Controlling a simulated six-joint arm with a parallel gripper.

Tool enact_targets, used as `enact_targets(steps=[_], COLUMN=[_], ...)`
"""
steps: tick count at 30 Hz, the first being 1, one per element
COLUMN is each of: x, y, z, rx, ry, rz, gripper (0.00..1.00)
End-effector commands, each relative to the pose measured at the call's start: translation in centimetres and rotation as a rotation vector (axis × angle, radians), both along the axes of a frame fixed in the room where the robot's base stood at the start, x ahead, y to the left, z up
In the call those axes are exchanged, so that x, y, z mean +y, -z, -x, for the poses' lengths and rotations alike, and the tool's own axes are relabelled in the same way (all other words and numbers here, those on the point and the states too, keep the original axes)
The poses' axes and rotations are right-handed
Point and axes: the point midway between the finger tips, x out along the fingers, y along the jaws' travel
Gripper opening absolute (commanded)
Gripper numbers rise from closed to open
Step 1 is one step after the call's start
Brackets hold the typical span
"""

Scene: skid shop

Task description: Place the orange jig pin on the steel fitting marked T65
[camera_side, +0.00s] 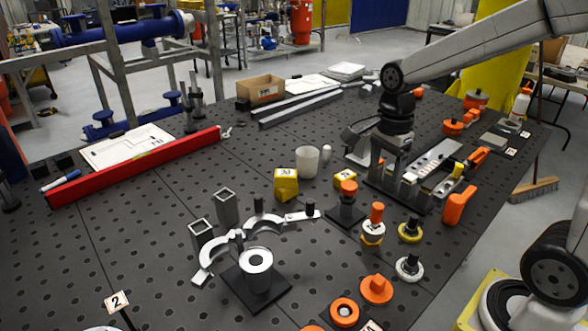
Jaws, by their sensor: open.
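My gripper (386,168) hangs below the dark wrist at the centre right, pointing down over the table. It is open, and I see nothing between its fingers. Several orange pieces could be the jig pin. One orange-topped piece (348,189) stands upright on a dark base, left of and nearer the camera than my gripper. A steel-coloured ring-topped cylinder (257,262) stands on a black plate at the front centre. No T65 mark is legible, so I cannot tell which fitting bears it.
Curved silver clamps (263,224) and square tubes (227,206) stand behind the cylinder. Yellow blocks (286,184) and a white cup (306,161) sit mid-table. A red bar (140,166) lies at left. Orange caps (376,289) lie in front. The left-centre table is mostly clear.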

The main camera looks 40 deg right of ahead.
Motion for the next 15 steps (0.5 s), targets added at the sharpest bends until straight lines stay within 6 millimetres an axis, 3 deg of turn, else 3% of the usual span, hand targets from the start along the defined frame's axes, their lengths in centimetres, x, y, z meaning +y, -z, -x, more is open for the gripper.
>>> enact_targets(steps=[15], x=[0.00], y=[-0.95], z=[0.02], rx=[0.001], ry=[0.000], rz=[0.000], gripper=[0.72])
